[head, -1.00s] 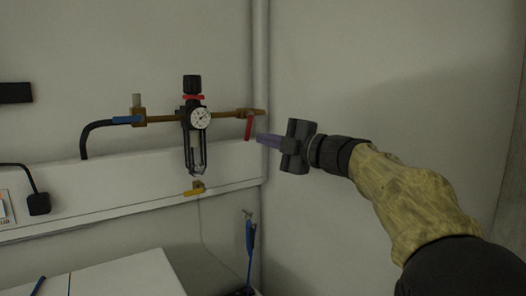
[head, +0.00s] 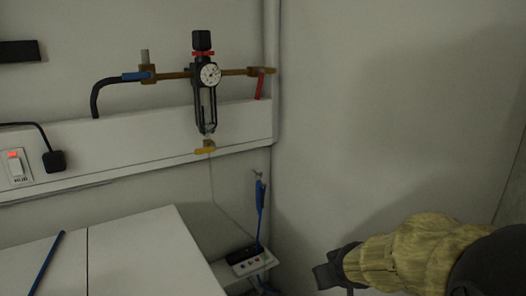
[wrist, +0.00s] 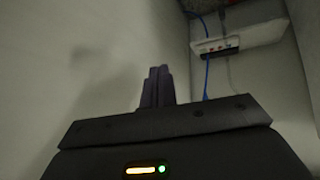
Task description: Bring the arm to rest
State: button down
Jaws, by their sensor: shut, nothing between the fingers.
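My arm, in a yellowish sleeve, enters the head view from the right edge. My gripper shows only in part at the bottom of the head view, low and to the right of the wall corner. In the wrist view the fingers of my gripper (wrist: 157,88) are together with nothing between them. The gripper is apart from the wall fittings, and no object touches it.
An air regulator with a gauge (head: 210,74) sits on a brass pipe with a red lever (head: 260,86). A white table (head: 140,255) stands lower left. A small shelf box (head: 246,262) with a blue cable (head: 260,205) is in the corner. The right wall is bare.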

jog(key=s+a+f+m+g, duration=0.1)
jog(key=s+f+g, duration=0.4)
jog(key=s, duration=0.8)
notch_tip(320, 180, down, 3)
jog(key=shift+s+a+f+m, duration=0.1)
jog(key=shift+s+a+m, duration=0.25)
jog(key=shift+m, duration=0.45)
jog(key=shift+d, duration=0.1)
jog(key=w+r+n+t+y, duration=0.2)
jog(key=w+r+n+t, duration=0.7)
jog(key=w+r, duration=1.6)
jog(key=w+a+r+n+t+y, duration=0.2)
jog(key=a+r+n+t+y, duration=0.1)
jog(key=r, duration=0.4)
jog(key=w+a+r+n+t+y, duration=0.2)
jog(key=r+n+y, duration=0.1)
jog(key=r, duration=0.4)
jog(key=s+a+r+n+g+y, duration=0.3)
jog(key=a+r+n+g+y, duration=0.2)
jog(key=n, duration=0.5)
notch_tip(320, 180, up, 4)
jog(key=shift+s+a+f+n+y+p, duration=0.2)
jog(key=shift+a+n+y+p, duration=0.25)
jog(key=shift+a+y, duration=0.5)
